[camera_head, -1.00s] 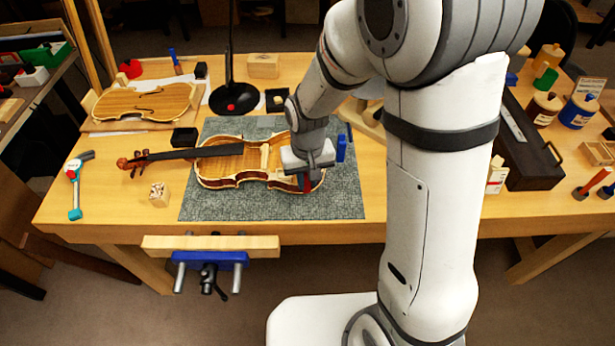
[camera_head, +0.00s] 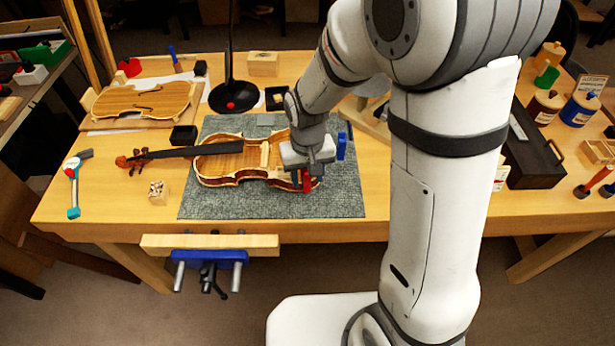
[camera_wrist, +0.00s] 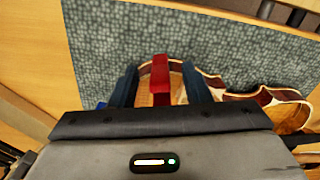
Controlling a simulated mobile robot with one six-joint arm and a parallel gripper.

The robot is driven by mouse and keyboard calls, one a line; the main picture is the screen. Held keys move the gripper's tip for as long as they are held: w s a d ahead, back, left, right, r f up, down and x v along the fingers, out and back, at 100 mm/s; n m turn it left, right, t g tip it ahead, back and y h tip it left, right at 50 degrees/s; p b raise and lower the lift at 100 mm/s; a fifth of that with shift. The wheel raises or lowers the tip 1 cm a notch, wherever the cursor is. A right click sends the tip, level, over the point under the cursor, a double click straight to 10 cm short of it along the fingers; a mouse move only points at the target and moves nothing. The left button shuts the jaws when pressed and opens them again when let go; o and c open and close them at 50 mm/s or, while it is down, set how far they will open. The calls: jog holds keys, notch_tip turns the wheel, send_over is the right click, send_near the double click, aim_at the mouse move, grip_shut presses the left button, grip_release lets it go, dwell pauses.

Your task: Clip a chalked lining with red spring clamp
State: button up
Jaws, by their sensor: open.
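The open violin body (camera_head: 215,180) lies on the grey mat with its neck to the left; its lower end also shows in the wrist view (camera_wrist: 265,98). A red spring clamp (camera_head: 307,182) is at the near right edge of the body, below my gripper (camera_head: 308,168). In the wrist view the red clamp (camera_wrist: 160,80) stands between the two dark blue fingers of my gripper (camera_wrist: 160,72), which are open with narrow gaps on either side. Whether the clamp grips the rim is hidden, and no chalk marks can be made out.
A blue object (camera_head: 342,146) stands close to the right of my gripper. The violin top plate (camera_head: 145,101) lies behind. The grey mat (camera_head: 340,198) is clear at its right front.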

notch_tip(320, 180, up, 7)
jog(key=shift+f, duration=0.2)
dwell(0.5)
jog(key=shift+s+d+r, duration=0.1)
jog(key=shift+d+r, duration=0.15)
jog(key=shift+d, duration=0.05)
jog(key=s+d+r+m+t, duration=0.2)
jog(key=s+d+r, duration=0.6)
jog(key=s+d, duration=0.4)
jog(key=shift+r+t, duration=0.2)
jog(key=shift+t, duration=0.1)
